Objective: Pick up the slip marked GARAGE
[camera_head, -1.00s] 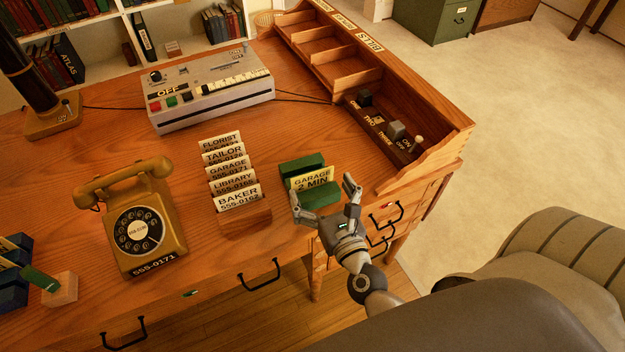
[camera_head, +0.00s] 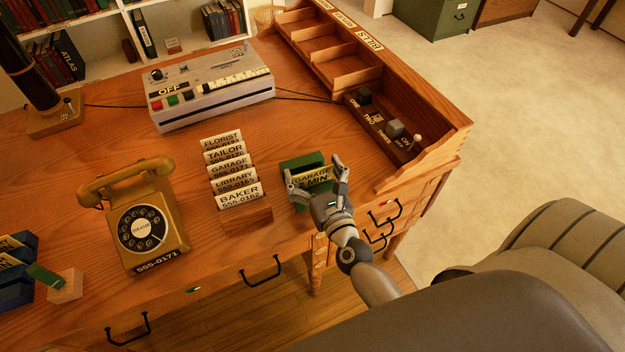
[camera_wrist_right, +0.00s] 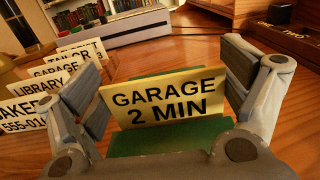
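The yellow slip marked GARAGE 2 MIN (camera_head: 312,177) stands upright in a green holder (camera_head: 300,160) near the desk's front edge. In the right wrist view the slip (camera_wrist_right: 165,98) faces me, with the green holder (camera_wrist_right: 170,138) below and behind it. My right gripper (camera_head: 316,180) is open. Its two fingers stand on either side of the slip, and in the wrist view gaps show between the slip and the right finger; the left finger (camera_wrist_right: 90,105) is close to the slip's left edge. My left gripper is not in view.
A card rack (camera_head: 247,215) with several cards, one also reading GARAGE, stands just left of the holder. A yellow telephone (camera_head: 150,215), a grey machine (camera_head: 210,90) and a wooden pigeonhole unit (camera_head: 420,145) surround it. Bare desktop lies behind the holder.

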